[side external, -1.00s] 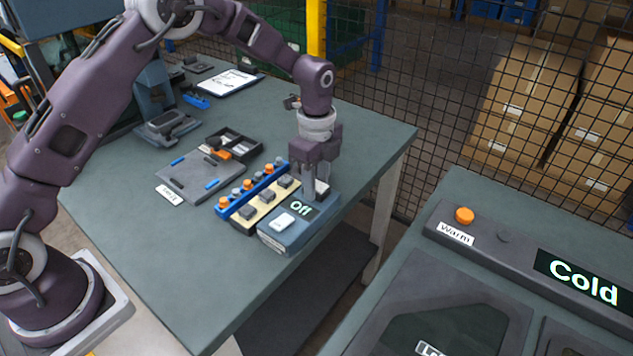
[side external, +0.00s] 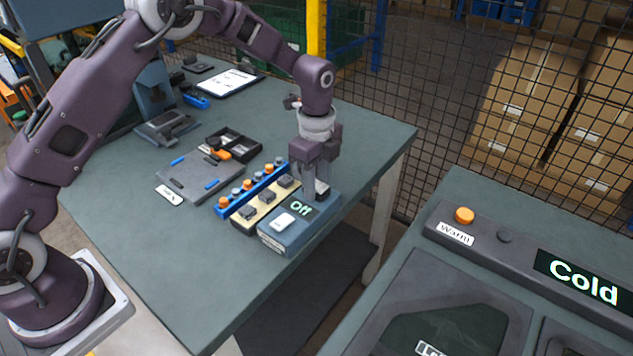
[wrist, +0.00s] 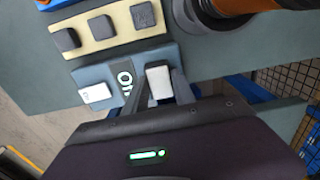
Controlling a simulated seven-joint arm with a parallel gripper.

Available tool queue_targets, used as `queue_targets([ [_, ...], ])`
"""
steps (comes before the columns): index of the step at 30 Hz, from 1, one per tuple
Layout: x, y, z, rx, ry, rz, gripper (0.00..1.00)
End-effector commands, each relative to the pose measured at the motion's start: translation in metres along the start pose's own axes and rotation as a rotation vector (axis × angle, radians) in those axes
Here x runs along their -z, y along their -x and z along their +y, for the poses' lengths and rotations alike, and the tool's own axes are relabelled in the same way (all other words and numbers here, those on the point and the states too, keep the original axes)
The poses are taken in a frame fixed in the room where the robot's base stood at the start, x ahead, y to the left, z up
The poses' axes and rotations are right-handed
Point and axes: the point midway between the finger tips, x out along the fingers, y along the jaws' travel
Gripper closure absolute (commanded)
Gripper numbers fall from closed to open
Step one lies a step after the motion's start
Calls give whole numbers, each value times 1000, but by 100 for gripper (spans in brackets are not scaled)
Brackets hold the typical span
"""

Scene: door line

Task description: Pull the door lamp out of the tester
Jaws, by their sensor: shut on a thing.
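The tester (side external: 283,238) is a blue-grey box at the table's front right edge, with a white button and a small display reading "Off". It also shows in the wrist view (wrist: 109,77). The door lamp (wrist: 159,82), a small block with a pale top, is between my fingers at the tester's far end. My gripper (side external: 315,188) points down and is shut on it, with one finger on each side. In the side view the fingers partly cover the lamp. Its lower end is hidden, so I cannot tell how deep it sits.
A cream strip with several dark blocks (side external: 247,211) and a blue rack of orange and grey pegs (side external: 231,206) stand close beside the tester. A grey panel (side external: 187,183) and a black tray (side external: 240,141) lie farther back. A second bench (side external: 588,231) with a "Cold" display is at right.

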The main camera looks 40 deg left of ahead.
Motion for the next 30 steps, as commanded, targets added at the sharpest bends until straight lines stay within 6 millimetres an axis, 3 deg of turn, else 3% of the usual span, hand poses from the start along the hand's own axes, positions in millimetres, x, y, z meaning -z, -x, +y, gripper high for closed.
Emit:
queue_targets([
  [25,0,11,-1,4,0,1,100],
  [30,0,22,-1,4,0,1,100],
])
